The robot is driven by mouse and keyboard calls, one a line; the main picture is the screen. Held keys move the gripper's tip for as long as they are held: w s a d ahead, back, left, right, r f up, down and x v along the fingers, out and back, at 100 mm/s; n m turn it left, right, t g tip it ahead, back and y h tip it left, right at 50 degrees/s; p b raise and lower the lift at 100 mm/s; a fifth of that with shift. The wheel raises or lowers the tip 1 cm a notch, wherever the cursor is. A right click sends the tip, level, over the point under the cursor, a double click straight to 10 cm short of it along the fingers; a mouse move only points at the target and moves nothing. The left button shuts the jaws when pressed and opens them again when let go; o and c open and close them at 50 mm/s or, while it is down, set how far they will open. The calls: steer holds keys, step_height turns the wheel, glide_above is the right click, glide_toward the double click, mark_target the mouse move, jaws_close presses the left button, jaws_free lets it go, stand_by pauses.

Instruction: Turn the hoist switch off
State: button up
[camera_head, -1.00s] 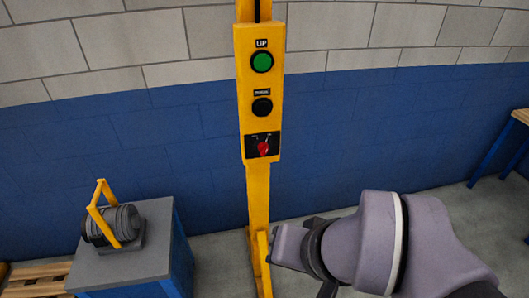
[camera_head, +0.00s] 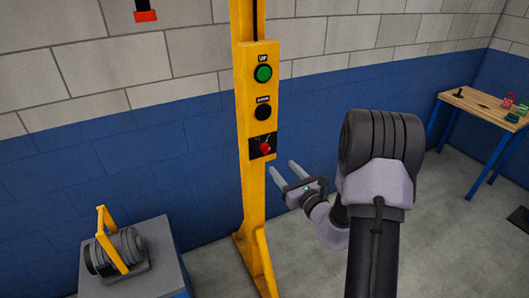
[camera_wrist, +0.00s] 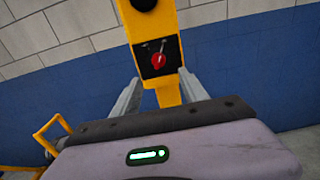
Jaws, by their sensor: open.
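The hoist switch is a red rotary knob (camera_head: 265,148) on a black plate, low on a yellow control panel (camera_head: 255,92). In the wrist view the red knob (camera_wrist: 158,61) shows upper centre, between and beyond my fingertips, its pointer tilted up to the right. My gripper (camera_head: 284,170) is open and empty, a little below and right of the knob in the head view, and apart from the panel. The two fingers also show in the wrist view (camera_wrist: 160,85). The green UP button (camera_head: 263,73) and a black button (camera_head: 263,109) sit above the switch.
The panel is on a yellow post (camera_head: 253,205) before a blue and grey wall. A grey-topped cabinet (camera_head: 165,262) with a motor-like unit (camera_head: 118,250) stands at lower left. A wooden table (camera_head: 485,105) stands at right. The space around my gripper looks clear.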

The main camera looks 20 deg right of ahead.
mark_target(266, 149)
steer(key=w, duration=1)
steer(key=shift+w+a+b, duration=0.3)
steer(key=shift+w+b, duration=0.1)
jaws_close()
